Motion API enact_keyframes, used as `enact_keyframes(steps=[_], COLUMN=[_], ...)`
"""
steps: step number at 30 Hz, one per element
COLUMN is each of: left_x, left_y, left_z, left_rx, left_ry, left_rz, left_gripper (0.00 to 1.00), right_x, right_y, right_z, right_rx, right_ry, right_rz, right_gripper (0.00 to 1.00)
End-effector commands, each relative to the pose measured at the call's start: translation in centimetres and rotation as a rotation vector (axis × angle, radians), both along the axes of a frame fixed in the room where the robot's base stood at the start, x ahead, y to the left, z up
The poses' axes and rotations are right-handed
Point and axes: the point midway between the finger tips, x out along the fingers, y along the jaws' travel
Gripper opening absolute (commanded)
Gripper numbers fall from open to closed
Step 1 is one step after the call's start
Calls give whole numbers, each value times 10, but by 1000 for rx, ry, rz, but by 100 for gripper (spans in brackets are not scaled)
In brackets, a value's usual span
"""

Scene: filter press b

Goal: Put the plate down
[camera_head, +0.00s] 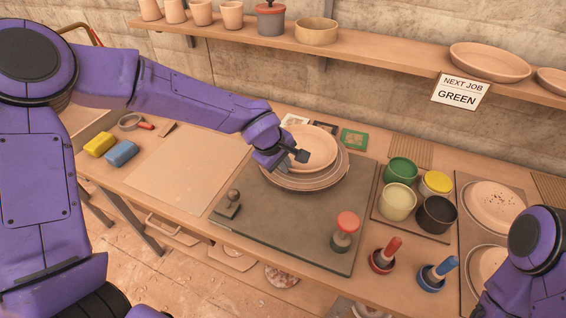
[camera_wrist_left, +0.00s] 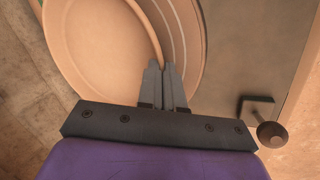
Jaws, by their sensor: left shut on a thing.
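A round tan plate (camera_head: 320,141) is at the middle of the work surface, above a wider stack of tan plates (camera_head: 338,176). My left gripper (camera_head: 287,163) is shut on its near-left rim. In the left wrist view the gripper (camera_wrist_left: 166,72) pinches the edge of the plate (camera_wrist_left: 100,45), and the stacked plates (camera_wrist_left: 187,25) show beyond it. I cannot tell whether the held plate touches the stack. The gripper hides part of the rim. My right gripper is out of view; only part of its arm shows at lower right.
A dark slab (camera_head: 285,235) bears the stack, a grey knobbed tool (camera_head: 229,204) and a red-topped stamp (camera_head: 345,230). Several glaze pots (camera_head: 397,201) stand to the right. A bare board (camera_head: 185,170) lies to the left. A sign (camera_head: 459,91) reads "NEXT JOB GREEN".

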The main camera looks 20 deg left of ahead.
Motion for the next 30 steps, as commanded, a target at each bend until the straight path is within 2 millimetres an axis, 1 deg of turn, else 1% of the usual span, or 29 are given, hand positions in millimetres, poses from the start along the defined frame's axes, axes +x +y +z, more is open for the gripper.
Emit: enact_keyframes(steps=[2, 5, 6, 13, 17, 20, 24, 27, 30], left_x=[0, 0, 0, 0, -2, -9, -23, -31, -38], left_y=[0, 0, 0, 0, 1, 4, 10, 14, 17], left_z=[-2, -2, -2, -2, 8, 27, 62, 84, 99], left_rx=[-2, -1, -1, 0, -2, -5, -6, -4, -2], left_ry=[-1, 1, 0, 0, -3, -5, -6, -6, -4], left_rz=[0, 1, 0, 0, 1, 1, 1, 0, 0], left_gripper=[0, 28, 31, 31, 31, 31, 31, 31, 31], right_x=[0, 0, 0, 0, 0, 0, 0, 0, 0], right_y=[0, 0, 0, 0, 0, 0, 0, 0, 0], right_z=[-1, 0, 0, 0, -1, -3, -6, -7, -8], right_rx=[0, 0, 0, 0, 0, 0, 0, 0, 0], right_ry=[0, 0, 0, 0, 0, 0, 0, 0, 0], right_rz=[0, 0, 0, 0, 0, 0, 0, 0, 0], right_gripper=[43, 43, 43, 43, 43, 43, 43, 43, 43])
